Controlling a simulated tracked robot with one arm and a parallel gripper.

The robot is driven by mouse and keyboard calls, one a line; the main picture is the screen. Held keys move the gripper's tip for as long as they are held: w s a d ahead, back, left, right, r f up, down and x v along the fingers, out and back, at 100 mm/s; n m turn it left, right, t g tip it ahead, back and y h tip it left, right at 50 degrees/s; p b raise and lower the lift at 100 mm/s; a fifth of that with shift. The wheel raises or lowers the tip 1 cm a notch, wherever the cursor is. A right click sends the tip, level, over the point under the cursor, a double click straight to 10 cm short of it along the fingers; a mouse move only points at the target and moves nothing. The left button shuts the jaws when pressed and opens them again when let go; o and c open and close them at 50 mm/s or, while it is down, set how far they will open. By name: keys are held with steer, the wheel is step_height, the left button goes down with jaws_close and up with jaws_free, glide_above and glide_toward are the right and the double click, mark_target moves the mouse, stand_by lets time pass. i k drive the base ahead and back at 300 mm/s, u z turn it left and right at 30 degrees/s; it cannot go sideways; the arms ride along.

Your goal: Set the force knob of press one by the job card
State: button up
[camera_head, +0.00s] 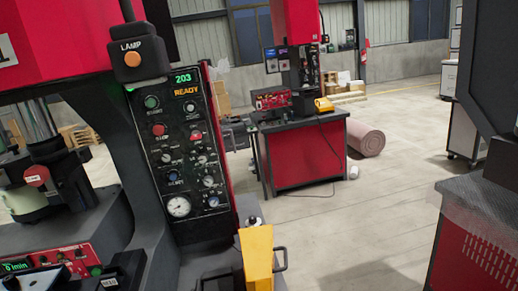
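Press one (50,50) is the red and dark machine at the left, with part of a white "1" at the picture's left edge. Its black control panel (182,150) faces me at a slant. The panel display (185,85) reads "203" in green and "READY" in orange. Below it are several small knobs and buttons, a red button (158,130), a blue-marked control (173,181) and a round white gauge (178,207). The labels are too small to read, so I cannot tell which is the force knob. I can make out no job card. My gripper is not in view.
A lamp box (133,57) with an orange button hangs left of the panel. A yellow block (257,260) stands below it. A red controller (68,262) is bottom left. A second press on a red bench (305,155) stands behind. Open floor (350,220) lies to the right, before a dark machine.

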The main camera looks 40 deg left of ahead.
mark_target(202, 158)
steer(key=u, duration=0.1)
steer(key=i, duration=0.95)
steer(key=u, duration=0.5)
